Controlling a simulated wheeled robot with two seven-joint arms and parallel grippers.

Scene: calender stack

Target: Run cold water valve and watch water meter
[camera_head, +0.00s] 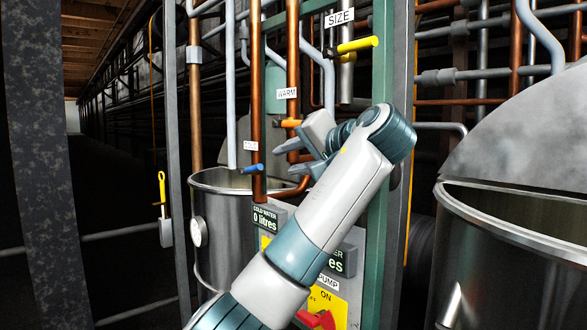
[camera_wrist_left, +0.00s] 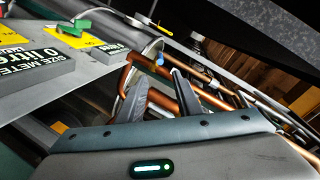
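The blue cold water valve handle (camera_head: 252,169) sits on a copper pipe below the COLD label (camera_head: 250,146), over the rim of a steel vat. The COLD WATER meter (camera_head: 265,218) below it reads 0 litres. My left gripper (camera_head: 282,153) is open and empty, to the right of the blue handle and apart from it. In the left wrist view, the two fingers of my left gripper (camera_wrist_left: 158,85) are spread, and the blue handle (camera_wrist_left: 159,60) shows beyond the gap between their tips. My right gripper is not in view.
An orange handle (camera_head: 290,123) at the WARM label is close above my gripper. A yellow handle (camera_head: 357,45) is at the SIZE label. A steel vat (camera_head: 233,182) stands behind the pipes. My arm partly hides another meter (camera_head: 338,262). A red pump handle (camera_head: 316,319) is below.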

